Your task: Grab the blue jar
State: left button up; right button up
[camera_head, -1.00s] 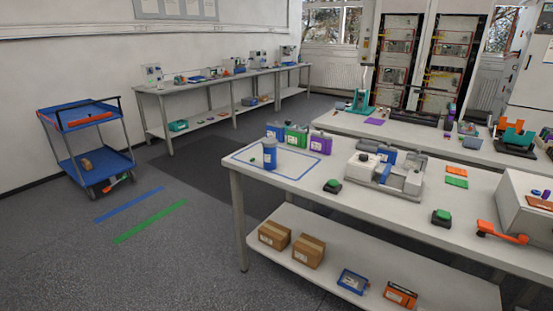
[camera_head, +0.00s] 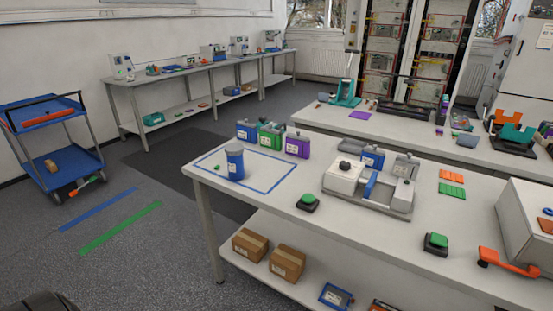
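The blue jar (camera_head: 235,162) stands upright on the near white table (camera_head: 310,217), inside a blue outlined rectangle near the table's left corner. Neither of my grippers shows in the view. A dark rounded shape, too cut off to identify, shows at the bottom left edge.
A blue container (camera_head: 247,131), a green one (camera_head: 271,136) and a purple one (camera_head: 297,146) stand behind the jar. A grey-white machine (camera_head: 370,187) and a green button (camera_head: 308,201) are to its right. A blue cart (camera_head: 50,150) stands left; open floor lies between.

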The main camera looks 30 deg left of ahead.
aim_at(236, 168)
jog(key=u, duration=0.05)
jog(key=i, duration=1)
jog(key=u, duration=0.45)
